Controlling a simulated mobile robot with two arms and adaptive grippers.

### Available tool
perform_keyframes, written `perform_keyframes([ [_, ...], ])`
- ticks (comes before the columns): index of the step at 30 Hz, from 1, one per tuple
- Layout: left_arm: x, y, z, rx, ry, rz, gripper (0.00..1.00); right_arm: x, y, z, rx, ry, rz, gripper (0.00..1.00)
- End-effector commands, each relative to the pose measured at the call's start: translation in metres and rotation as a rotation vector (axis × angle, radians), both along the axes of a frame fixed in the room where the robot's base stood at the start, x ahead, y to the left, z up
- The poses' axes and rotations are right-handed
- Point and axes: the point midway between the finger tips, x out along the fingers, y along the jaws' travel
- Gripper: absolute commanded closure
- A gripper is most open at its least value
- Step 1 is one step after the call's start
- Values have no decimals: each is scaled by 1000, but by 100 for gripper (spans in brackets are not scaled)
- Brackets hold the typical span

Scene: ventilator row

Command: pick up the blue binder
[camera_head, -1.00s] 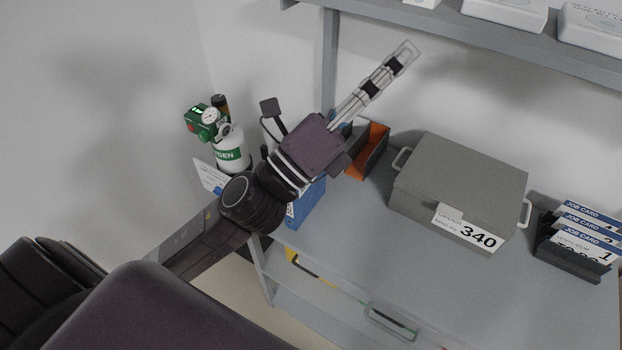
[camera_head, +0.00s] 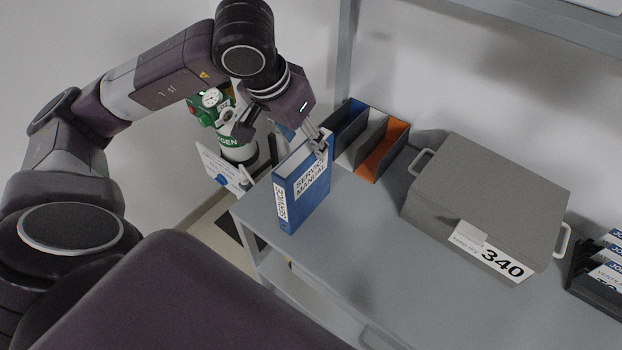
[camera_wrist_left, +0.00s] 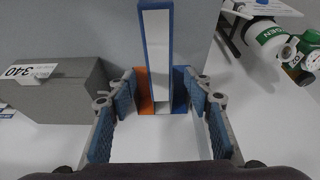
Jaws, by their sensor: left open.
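The blue binder (camera_head: 308,190) stands upright at the near left corner of the grey bench, with "SERVICE MANUAL" on its white label. My left gripper (camera_head: 321,142) points down at the binder's top edge, at the end nearer the wall. In the left wrist view the binder's top (camera_wrist_left: 156,50) shows white pages between blue covers. The left gripper's open fingers (camera_wrist_left: 160,88) are on either side of its near end, with gaps visible in that view. I cannot tell how far down the fingertips reach. My right gripper is not in view.
An open divided file holder (camera_head: 385,150) with an orange section stands behind the binder. A grey case (camera_head: 490,190) labelled 340 and job cards (camera_head: 607,262) are to the right. An oxygen cylinder (camera_head: 236,148) stands left of the bench. The bench front (camera_head: 390,260) is clear.

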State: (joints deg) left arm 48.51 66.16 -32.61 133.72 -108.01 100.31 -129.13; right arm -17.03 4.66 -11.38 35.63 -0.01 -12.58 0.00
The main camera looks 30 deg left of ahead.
Motion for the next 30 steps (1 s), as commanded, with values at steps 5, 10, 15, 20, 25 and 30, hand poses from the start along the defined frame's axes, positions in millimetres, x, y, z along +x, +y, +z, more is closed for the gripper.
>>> perform_keyframes([
  [5,0,1,-21,5,2,-2,54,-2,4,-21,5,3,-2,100],
  [10,4,0,-34,2,7,-2,54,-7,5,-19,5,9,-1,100],
  [15,10,0,-49,2,6,-1,54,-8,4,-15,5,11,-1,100],
  [20,16,-1,-67,1,9,-3,54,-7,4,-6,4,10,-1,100],
  [25,25,-1,-87,0,7,-1,54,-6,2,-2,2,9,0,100],
  [30,28,-1,-94,0,4,-3,54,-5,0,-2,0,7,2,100],
])
